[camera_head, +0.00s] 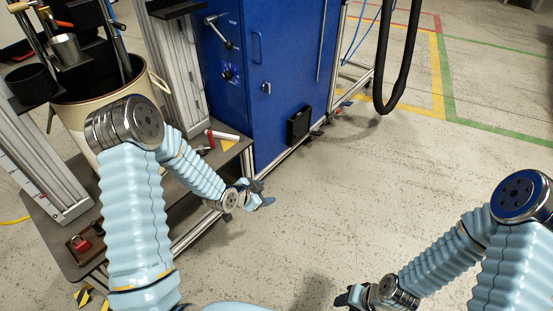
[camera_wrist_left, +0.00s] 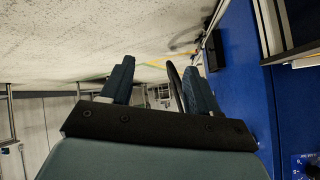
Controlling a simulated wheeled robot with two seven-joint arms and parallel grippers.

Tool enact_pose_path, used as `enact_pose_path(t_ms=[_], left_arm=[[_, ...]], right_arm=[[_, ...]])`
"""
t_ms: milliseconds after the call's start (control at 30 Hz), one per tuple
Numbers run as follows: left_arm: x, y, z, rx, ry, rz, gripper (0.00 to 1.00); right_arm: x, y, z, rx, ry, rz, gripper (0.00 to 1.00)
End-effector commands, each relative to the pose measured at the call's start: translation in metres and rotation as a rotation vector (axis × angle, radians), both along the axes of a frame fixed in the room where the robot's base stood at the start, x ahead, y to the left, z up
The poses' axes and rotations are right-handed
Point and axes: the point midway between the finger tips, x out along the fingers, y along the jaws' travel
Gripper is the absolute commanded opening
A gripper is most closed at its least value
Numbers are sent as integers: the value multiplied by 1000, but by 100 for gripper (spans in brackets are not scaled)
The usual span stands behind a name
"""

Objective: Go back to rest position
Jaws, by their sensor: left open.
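My left arm reaches in from the left in the head view. Its gripper (camera_head: 262,193) hangs over the floor just right of the low platform's edge, in front of the blue cabinet (camera_head: 283,75). In the left wrist view the two fingers of this gripper (camera_wrist_left: 158,88) stand well apart with nothing between them. My right arm is at the lower right of the head view. The right gripper (camera_head: 347,298) is low at the bottom edge, and its fingers are too small and dark to read.
A cream drum (camera_head: 75,120) with pump parts stands on the dark platform (camera_head: 52,232), between metal columns. A red-handled tool (camera_head: 222,135) lies on the platform. A black hose (camera_head: 383,90) hangs beside the cabinet. The grey floor (camera_head: 400,180) at centre right is clear.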

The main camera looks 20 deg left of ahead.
Motion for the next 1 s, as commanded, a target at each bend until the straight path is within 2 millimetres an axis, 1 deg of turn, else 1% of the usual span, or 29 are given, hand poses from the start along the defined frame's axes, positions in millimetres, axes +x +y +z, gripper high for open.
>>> enact_pose_path(t_ms=[167, 267, 367, 400, 467, 500, 600, 700, 800, 1000], left_arm=[[0, -1, 0, -2, 2, 2, 60], [-23, -18, -19, -77, 116, 58, 60], [-70, -47, -49, -199, 332, 185, 60], [-93, -59, -61, -245, 433, 248, 60], [-129, -74, -75, -299, 579, 349, 60], [-151, -82, -82, -324, 666, 417, 60], [-199, -96, -93, -360, 845, 565, 60], [-227, -102, -97, -371, 945, 665, 60], [-238, -104, -98, -373, 982, 705, 60], [-238, -104, -98, -374, 982, 707, 60]], right_arm=[[2, -3, 0, -5, -2, -6, 43], [1, -3, 0, -4, -3, -6, 43], [1, -3, 0, -4, -2, -5, 43], [1, -3, 0, -4, -2, -5, 43], [1, -3, 0, -4, -2, -5, 43], [1, -3, 0, -4, -2, -5, 43], [1, -3, 0, -4, -2, -5, 43], [1, -3, 0, -4, -2, -5, 43], [1, -3, 0, -4, -2, -5, 43], [1, -3, 0, -4, -3, -6, 43]])
